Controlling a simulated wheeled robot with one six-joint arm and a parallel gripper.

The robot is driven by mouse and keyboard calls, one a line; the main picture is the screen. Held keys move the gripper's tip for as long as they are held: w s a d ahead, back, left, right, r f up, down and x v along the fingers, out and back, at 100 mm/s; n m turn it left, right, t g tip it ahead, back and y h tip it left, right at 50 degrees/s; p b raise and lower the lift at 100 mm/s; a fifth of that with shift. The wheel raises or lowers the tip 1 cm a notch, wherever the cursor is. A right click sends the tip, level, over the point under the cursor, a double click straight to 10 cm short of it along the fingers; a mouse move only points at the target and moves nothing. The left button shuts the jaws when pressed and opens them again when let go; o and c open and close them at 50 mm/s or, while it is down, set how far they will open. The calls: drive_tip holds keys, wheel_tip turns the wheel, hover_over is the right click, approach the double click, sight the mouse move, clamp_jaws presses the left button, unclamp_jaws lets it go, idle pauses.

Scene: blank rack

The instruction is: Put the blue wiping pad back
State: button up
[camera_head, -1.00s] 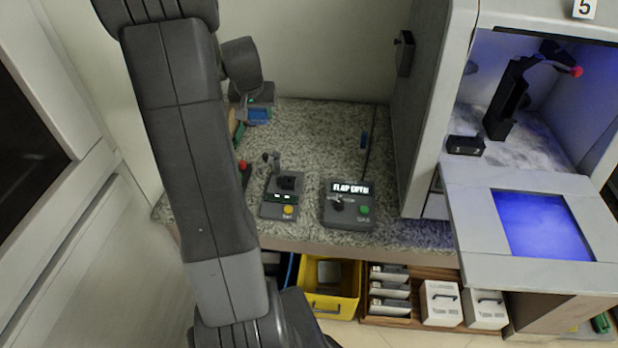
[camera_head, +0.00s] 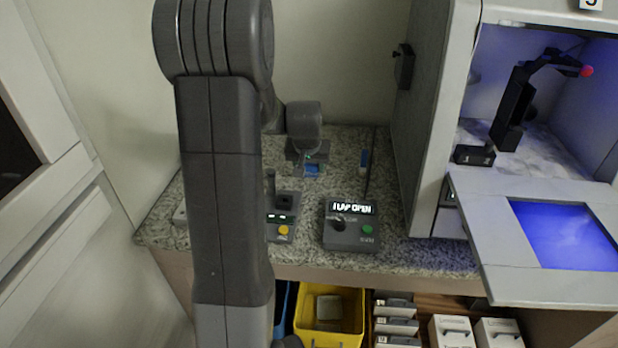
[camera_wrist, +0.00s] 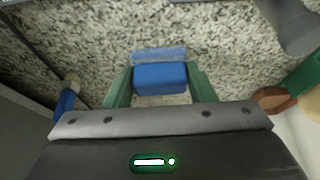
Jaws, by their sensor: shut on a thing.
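The blue wiping pad (camera_wrist: 160,78) is between the two green fingers of my gripper (camera_wrist: 159,88) in the wrist view. A paler blue layer shows along its far edge. My gripper (camera_head: 313,168) is shut on the pad (camera_head: 313,171), over the back of the speckled worktop (camera_head: 340,140) in the head view. Whether the pad touches the worktop I cannot tell. My arm hides part of the worktop's left side.
A control box (camera_head: 350,235) reading FLAP OPEN and another box with a yellow button (camera_head: 284,230) stand in front. A blue-handled thing (camera_head: 364,161) stands right of my gripper. The lit cabinet's flap (camera_head: 490,240) is open at right. A yellow bin (camera_head: 330,340) sits below.

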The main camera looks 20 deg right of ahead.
sight(309, 171)
drive_tip(key=shift+f, duration=1.9)
drive_tip(key=o, duration=0.9)
drive_tip(key=shift+o, duration=0.2)
drive_tip(key=shift+r, duration=0.25)
drive_tip(key=v, duration=1.1)
drive_tip(key=shift+a+r+p, duration=0.2)
drive_tip(key=shift+r+p, duration=0.15)
drive_tip(key=shift+s, duration=0.15)
